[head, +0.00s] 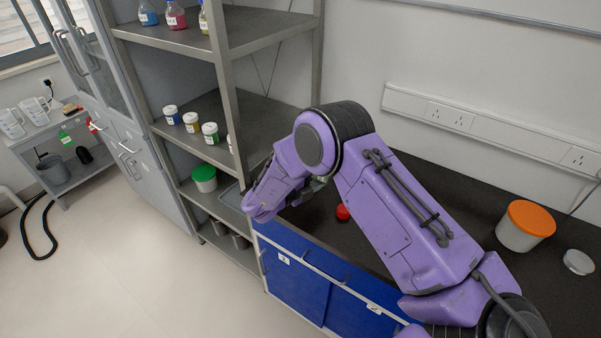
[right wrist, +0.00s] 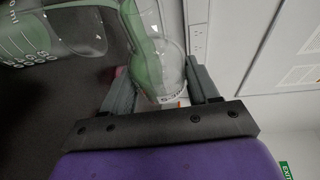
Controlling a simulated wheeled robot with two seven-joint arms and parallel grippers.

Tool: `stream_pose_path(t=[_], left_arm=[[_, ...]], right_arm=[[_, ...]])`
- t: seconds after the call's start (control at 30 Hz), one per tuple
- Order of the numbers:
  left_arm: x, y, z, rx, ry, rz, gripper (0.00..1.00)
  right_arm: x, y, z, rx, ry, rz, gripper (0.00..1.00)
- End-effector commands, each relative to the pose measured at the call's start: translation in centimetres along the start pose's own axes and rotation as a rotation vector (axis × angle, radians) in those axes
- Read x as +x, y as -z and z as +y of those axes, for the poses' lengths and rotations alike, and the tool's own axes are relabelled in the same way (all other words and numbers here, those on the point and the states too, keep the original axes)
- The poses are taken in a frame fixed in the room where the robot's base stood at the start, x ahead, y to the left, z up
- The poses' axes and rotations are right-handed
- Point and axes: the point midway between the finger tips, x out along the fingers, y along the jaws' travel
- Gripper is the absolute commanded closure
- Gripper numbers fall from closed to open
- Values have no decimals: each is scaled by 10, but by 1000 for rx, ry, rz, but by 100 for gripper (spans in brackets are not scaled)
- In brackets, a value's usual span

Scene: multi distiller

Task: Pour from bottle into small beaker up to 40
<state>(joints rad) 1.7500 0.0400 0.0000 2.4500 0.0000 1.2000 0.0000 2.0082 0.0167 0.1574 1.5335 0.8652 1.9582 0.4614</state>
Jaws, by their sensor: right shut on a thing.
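My right gripper (right wrist: 162,82) is shut on a clear vessel with a green tint (right wrist: 150,48), which looks like the bottle. The vessel lies between the two grey fingers and runs up out of the right wrist view. Beside it at the upper left is another clear vessel (right wrist: 62,32) with printed marks and green inside, which looks like a beaker. They overlap in the picture; I cannot tell whether they touch or whether liquid flows. In the head view my purple right arm hides most of the gripper and both vessels. My left gripper is not in view.
A red round cap or ball (head: 342,212) lies on the dark bench (head: 420,185). A white tub with an orange lid (head: 526,225) and a clear round dish (head: 578,262) stand at the right. A metal shelf (head: 262,32) with bottles and jars stands behind at the left.

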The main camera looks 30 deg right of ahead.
Motion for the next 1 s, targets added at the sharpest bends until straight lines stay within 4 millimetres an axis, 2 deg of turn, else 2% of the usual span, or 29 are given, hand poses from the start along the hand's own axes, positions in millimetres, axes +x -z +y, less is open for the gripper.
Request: stream_pose_path(t=[1.0], left_arm=[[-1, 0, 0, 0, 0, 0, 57]], right_arm=[[0, 0, -4, -45, 19, 5, 78]])
